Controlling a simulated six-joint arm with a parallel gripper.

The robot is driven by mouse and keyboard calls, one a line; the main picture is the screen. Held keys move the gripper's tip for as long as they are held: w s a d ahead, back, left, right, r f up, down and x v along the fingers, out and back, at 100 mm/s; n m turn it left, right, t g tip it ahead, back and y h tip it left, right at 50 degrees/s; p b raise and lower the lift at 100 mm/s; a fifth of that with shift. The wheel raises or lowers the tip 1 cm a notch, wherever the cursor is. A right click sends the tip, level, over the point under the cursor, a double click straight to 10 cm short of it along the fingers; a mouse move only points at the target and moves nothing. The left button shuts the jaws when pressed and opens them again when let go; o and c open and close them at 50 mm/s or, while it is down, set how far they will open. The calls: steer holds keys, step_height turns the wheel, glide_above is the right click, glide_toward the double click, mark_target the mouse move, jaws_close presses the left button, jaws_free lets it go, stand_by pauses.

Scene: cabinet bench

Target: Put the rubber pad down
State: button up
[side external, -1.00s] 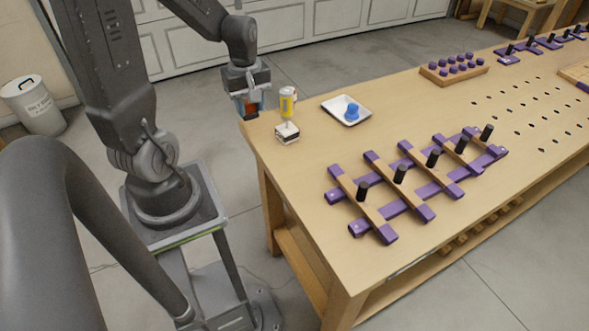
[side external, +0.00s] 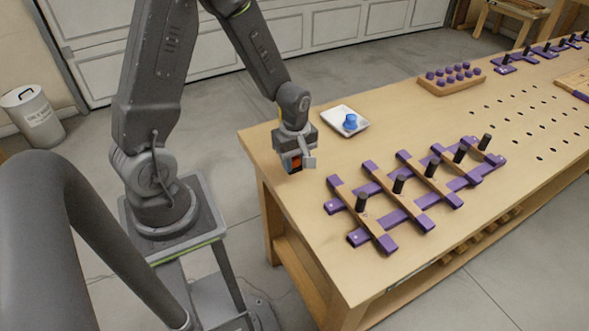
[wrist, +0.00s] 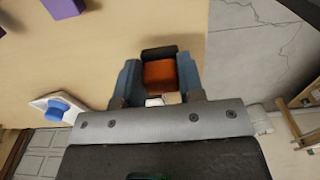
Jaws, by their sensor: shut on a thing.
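Whitish and tan bits show near the palm and are unclear.
The bench (side external: 255,140) has a white tray (side external: 337,113) with a blue knob (side external: 350,122) behind my gripper. The purple-and-wood rack (side external: 410,190) with black pegs stands to the right. Bare bench lies left and in front.

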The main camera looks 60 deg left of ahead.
mark_target(294, 167)
steer(key=shift+f, duration=1.8)
steer(key=shift+f, duration=0.15)
steer(key=o, duration=0.9)
